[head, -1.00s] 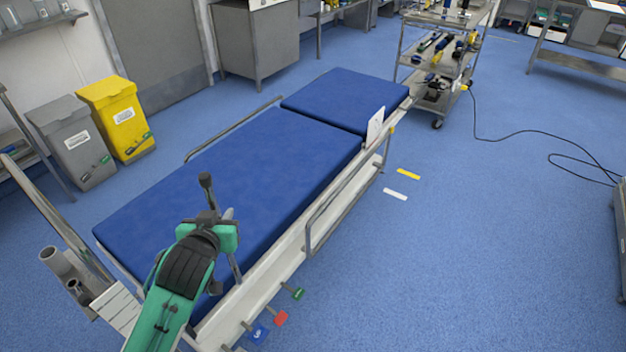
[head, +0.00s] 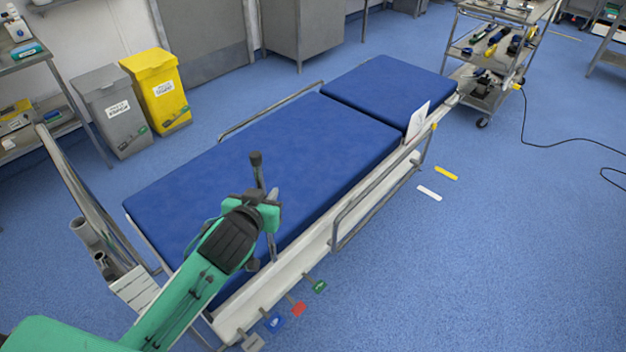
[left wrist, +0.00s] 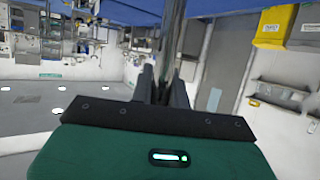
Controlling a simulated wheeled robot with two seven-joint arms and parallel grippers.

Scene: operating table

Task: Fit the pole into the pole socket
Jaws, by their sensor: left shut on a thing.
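My left gripper (head: 270,207) is over the near side of the blue operating table, shut on a thin grey pole. The pole (head: 257,173) stands nearly upright, slightly tilted, with a dark knob at its top; its lower part shows below the gripper. In the left wrist view the pole (left wrist: 173,45) runs between the two dark fingers (left wrist: 163,85). Open grey tubes (head: 84,231) stand at the table's left end, left of the gripper and apart from the pole; I cannot tell which is the pole socket. My right gripper is not in view.
The blue table (head: 190,205) has a near side rail (head: 375,205) and coloured tags (head: 298,309) along its lower edge. Grey (head: 112,115) and yellow (head: 158,90) bins stand behind. A loaded trolley (head: 490,60) is at the far right. The right floor is mostly clear.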

